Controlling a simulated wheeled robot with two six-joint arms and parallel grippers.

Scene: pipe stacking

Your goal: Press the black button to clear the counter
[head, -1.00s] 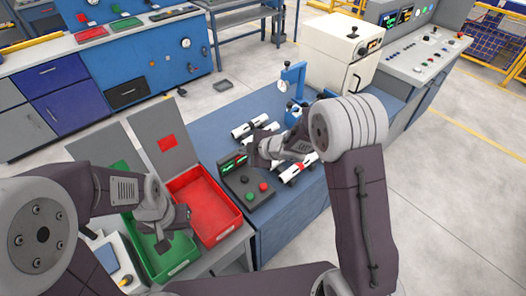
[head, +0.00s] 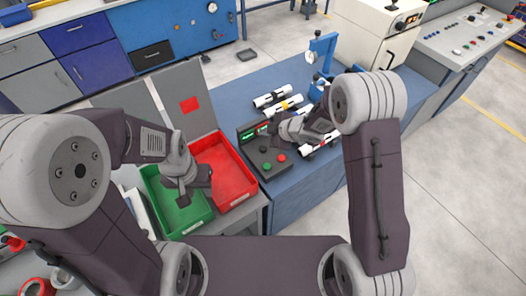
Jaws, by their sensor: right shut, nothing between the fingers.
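The control box (head: 254,150) on the blue counter (head: 318,178) has a lit display, a green button (head: 265,167), a red button (head: 282,157) and a small dark button (head: 263,149), which looks black. My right gripper (head: 279,128) is shut and empty, above the counter just behind and right of the buttons; I cannot see it touching any. White pipes with coloured bands, one at the back (head: 270,97) and one at the front (head: 318,144), lie on the counter, partly hidden by my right arm. My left gripper (head: 190,195) hangs over the green tray (head: 205,222); its jaw opening is unclear.
A red tray (head: 240,190) stands between the green tray and the counter. A blue stand-mounted gauge (head: 322,50) rises at the counter's back. A cream cabinet (head: 372,35) and a control console (head: 465,45) stand behind. Red rings (head: 38,287) show at lower left.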

